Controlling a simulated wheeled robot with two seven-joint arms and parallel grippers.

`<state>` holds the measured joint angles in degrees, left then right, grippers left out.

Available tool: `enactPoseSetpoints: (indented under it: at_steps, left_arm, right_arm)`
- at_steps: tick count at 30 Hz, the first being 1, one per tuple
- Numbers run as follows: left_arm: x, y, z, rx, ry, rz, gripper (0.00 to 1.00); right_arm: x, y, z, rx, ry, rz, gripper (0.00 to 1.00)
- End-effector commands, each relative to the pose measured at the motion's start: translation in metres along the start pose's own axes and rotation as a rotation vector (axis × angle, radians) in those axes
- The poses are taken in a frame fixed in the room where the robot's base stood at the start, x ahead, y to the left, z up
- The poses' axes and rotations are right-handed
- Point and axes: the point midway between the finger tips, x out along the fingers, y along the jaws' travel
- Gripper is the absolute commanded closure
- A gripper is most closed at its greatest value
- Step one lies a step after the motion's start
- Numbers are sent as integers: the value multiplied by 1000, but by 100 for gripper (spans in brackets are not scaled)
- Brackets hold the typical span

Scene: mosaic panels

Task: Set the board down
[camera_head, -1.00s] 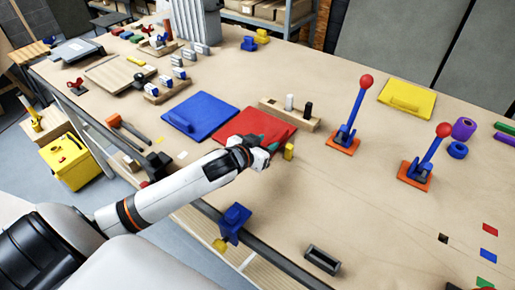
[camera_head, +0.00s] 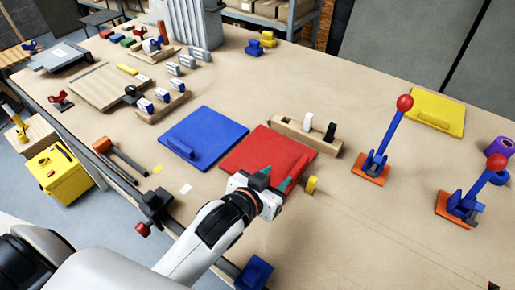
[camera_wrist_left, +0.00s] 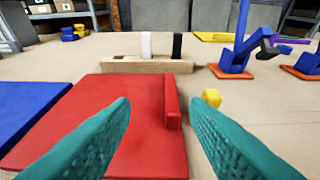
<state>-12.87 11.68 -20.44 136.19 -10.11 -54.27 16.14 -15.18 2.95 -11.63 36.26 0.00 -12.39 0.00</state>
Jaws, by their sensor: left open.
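The red board (camera_head: 262,152) lies flat on the workbench, and its raised red handle (camera_wrist_left: 171,102) shows in the left wrist view. My left gripper (camera_head: 272,181) is at the near right edge of the red board. Its two teal fingers are apart, with the handle between and ahead of them in the left wrist view (camera_wrist_left: 163,135); no contact shows. A blue board (camera_head: 205,135) lies flat to the left of the red one, and a yellow board (camera_head: 440,113) lies at the back right. My right gripper is not in view.
A wooden block with a white and a black peg (camera_head: 290,131) stands behind the red board. A small yellow block (camera_head: 311,184) is just right of my gripper. Toggle clamps with red knobs (camera_head: 372,166) stand to the right. The front right bench is mostly bare.

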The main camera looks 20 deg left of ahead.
Motion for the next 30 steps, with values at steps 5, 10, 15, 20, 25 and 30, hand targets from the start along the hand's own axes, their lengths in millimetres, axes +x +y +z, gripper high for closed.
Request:
enactPoseSetpoints:
  at_steps: [5, 10, 15, 20, 25, 30]
  left_arm:
    - [32, 0, 2, 2, 1, 0, 58]
    - [55, 0, 1, 1, 0, 0, 58]
    - [66, -1, 1, 0, -1, 0, 58]
    - [88, -5, -2, 1, 1, 0, 58]
    - [108, -6, -4, 0, 0, 0, 58]
    - [113, -6, -5, 0, 0, 0, 58]
  right_arm:
    - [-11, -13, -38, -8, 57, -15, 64]
    - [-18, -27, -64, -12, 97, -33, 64]
    - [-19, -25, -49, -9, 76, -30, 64]
    - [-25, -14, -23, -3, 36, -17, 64]
    - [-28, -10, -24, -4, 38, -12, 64]
    - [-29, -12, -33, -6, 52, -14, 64]
